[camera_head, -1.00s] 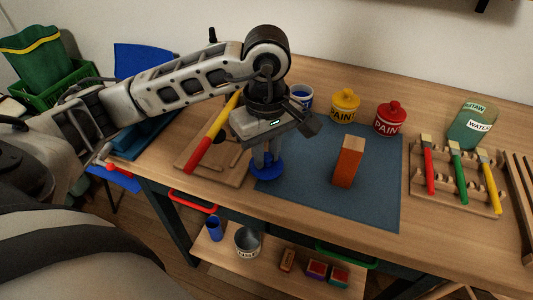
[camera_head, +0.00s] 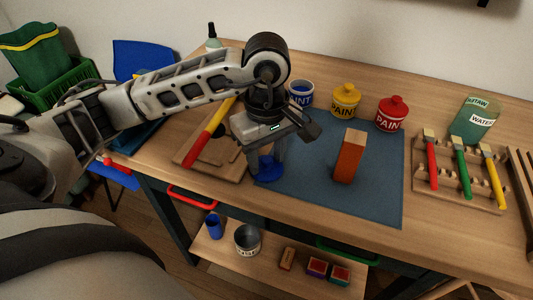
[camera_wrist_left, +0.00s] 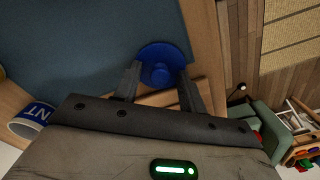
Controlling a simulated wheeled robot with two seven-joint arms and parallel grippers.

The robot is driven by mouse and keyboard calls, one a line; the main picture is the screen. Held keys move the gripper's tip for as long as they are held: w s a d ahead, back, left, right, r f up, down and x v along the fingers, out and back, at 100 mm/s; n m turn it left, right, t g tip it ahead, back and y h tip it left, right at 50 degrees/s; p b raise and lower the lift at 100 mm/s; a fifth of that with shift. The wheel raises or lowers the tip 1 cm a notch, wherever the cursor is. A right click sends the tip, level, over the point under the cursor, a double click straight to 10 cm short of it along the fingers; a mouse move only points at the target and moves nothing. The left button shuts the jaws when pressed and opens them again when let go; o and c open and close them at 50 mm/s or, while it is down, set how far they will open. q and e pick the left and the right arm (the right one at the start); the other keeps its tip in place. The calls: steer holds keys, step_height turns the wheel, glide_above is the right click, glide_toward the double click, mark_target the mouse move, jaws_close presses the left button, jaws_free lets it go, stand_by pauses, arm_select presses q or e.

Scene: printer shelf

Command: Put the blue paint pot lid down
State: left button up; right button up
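The blue paint pot lid (camera_head: 267,172) lies flat, knob up, at the near left corner of the dark blue mat (camera_head: 375,200). My left gripper (camera_head: 267,166) is right above it, pointing down. Its fingers are open, one on each side of the knob. In the left wrist view the lid (camera_wrist_left: 165,62) shows beyond the fingertips, with gaps between the knob and both fingers. The open blue-labelled paint pot (camera_head: 300,93) stands behind the gripper at the mat's back edge. My right gripper is not in view.
Yellow (camera_head: 346,98) and red (camera_head: 391,112) lidded paint pots stand along the back. An orange block (camera_head: 349,157) stands upright on the mat. A wooden board with a red-yellow tool (camera_head: 208,135) lies left. A brush rack (camera_head: 455,185) is right. The mat's front is clear.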

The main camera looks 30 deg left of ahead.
mark_target(267, 159)
arm_select(q)
steer(key=shift+r+p, duration=0.6)
steer(key=shift+p, duration=0.15)
step_height(267, 159, up, 5)
steer(key=shift+w+f, duration=0.1)
steer(key=shift+f, duration=0.05)
step_height(267, 159, up, 7)
steer(key=p, duration=0.1)
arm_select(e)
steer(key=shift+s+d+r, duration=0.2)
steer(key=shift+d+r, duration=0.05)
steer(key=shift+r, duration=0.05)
